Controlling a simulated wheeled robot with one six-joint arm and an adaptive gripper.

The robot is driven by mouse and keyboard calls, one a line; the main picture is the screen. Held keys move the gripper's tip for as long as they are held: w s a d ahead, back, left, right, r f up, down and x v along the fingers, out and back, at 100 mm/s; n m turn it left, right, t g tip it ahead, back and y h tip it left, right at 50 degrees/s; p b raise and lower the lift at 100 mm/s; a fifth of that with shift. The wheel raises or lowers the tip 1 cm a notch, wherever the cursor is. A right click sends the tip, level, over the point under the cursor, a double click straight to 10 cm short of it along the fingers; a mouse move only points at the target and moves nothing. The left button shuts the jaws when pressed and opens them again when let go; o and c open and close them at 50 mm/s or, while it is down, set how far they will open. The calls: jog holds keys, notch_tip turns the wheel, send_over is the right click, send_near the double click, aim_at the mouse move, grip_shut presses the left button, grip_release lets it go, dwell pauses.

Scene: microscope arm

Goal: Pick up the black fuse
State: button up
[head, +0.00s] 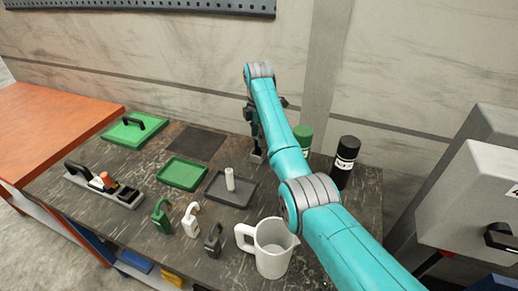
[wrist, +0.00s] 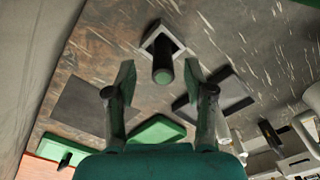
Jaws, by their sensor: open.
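The black fuse (wrist: 162,66) is a dark upright cylinder in a light square holder (wrist: 177,38), ahead of my gripper in the wrist view. My gripper (wrist: 159,78) is open, with one finger on each side of the fuse in the picture and nothing visibly held. I cannot tell the gap in depth. In the head view my gripper (head: 258,132) points down above the holder (head: 256,158) on the dark bench, and the arm and fingers mostly hide the fuse.
A dark tray (head: 211,196) with a pale cylinder (head: 229,180) and a green tray (head: 182,174) lie left of the holder. Green (head: 303,137) and black (head: 345,160) cans stand right. Several padlocks and a white jug (head: 271,250) are nearer the front. The wall is behind.

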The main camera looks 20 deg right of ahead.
aim_at(258, 149)
notch_tip(258, 149, down, 5)
jog(key=shift+s+r, duration=0.1)
jog(key=shift+s, duration=0.05)
grip_shut()
